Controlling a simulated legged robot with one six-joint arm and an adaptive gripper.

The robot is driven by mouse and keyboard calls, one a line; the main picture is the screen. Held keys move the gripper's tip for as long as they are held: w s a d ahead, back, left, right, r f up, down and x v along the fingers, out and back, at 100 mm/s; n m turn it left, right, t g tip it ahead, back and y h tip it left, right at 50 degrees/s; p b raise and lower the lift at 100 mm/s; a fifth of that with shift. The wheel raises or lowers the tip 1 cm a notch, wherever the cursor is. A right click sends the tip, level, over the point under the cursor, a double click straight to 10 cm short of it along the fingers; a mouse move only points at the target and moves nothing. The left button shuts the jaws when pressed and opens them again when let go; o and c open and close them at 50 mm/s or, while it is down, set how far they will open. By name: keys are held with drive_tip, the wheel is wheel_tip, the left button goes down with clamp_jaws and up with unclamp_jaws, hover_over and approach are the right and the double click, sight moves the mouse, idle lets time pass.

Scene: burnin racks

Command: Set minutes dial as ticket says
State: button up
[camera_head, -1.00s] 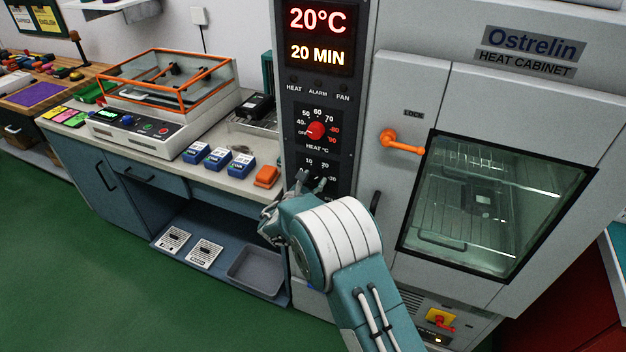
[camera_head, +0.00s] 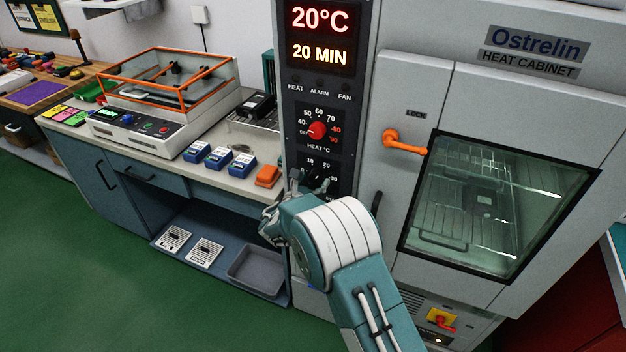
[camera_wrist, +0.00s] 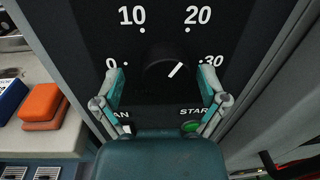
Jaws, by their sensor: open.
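The minutes dial (camera_wrist: 168,72) is a black knob with a white pointer line in the wrist view. The line points up and right, near the 20 mark. The scale around it reads 0, 10, 20 and 30. My gripper (camera_wrist: 165,88) is open, with one finger on each side of the dial and a visible gap to it. In the head view my gripper (camera_head: 313,187) is at the lower panel and largely hides the dial. The display (camera_head: 319,37) reads 20°C and 20 MIN. No ticket can be made out.
A green START button (camera_wrist: 191,126) sits below the dial. The red heat dial (camera_head: 317,131) is above it. The orange door handle (camera_head: 403,141) is to the right. An orange block (camera_head: 267,176) and blue boxes (camera_head: 217,158) stand on the left counter.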

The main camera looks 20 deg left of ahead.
drive_tip(key=shift+s+d+r, duration=0.1)
drive_tip(key=s+a, duration=0.2)
drive_tip(key=s, duration=0.9)
drive_tip(key=shift+s+f, duration=0.25)
drive_tip(key=shift+s, duration=0.05)
